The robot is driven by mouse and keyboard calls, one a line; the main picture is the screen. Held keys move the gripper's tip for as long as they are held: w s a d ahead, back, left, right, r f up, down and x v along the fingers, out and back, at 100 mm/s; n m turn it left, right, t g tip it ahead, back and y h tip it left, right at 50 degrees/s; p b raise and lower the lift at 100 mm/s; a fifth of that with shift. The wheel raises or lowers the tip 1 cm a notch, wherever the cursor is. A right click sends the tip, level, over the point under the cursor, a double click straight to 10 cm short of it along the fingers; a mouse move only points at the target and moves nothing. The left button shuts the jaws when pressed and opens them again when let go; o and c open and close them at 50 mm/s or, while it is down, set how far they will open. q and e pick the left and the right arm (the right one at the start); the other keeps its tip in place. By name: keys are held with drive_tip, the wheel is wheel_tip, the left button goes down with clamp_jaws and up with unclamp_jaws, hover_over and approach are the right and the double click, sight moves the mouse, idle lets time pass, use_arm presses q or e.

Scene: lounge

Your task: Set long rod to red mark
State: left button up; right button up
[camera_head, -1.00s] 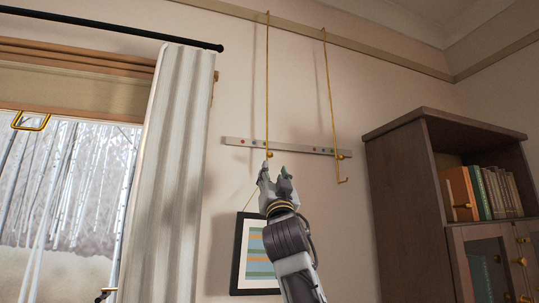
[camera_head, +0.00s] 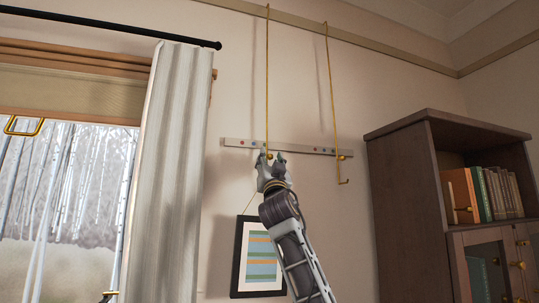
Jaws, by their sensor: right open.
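Two thin yellow rods hang down the wall from the rail at the top. The left rod (camera_head: 267,80) runs down to the grey strip (camera_head: 295,149), and its lower end is partly hidden at my right gripper. The right rod (camera_head: 331,95) passes the strip's right end and finishes lower, in a small hook. The strip carries small coloured dots; a reddish one (camera_head: 235,142) seems to be near its left end, but the colours are hard to tell. My right gripper (camera_head: 271,154) is open, its fingertips at the left rod's lower end; contact is unclear. My left gripper is not in view.
A framed striped picture (camera_head: 259,257) hangs below, partly behind my right arm. A pale curtain (camera_head: 168,170) and window are on the left. A dark bookcase (camera_head: 405,200) with books stands on the right. The wall between the rods is clear.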

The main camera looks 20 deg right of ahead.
drive_tip(key=shift+p+x, duration=0.3)
drive_tip(key=shift+x, duration=0.6)
drive_tip(key=shift+c, duration=0.2)
clamp_jaws()
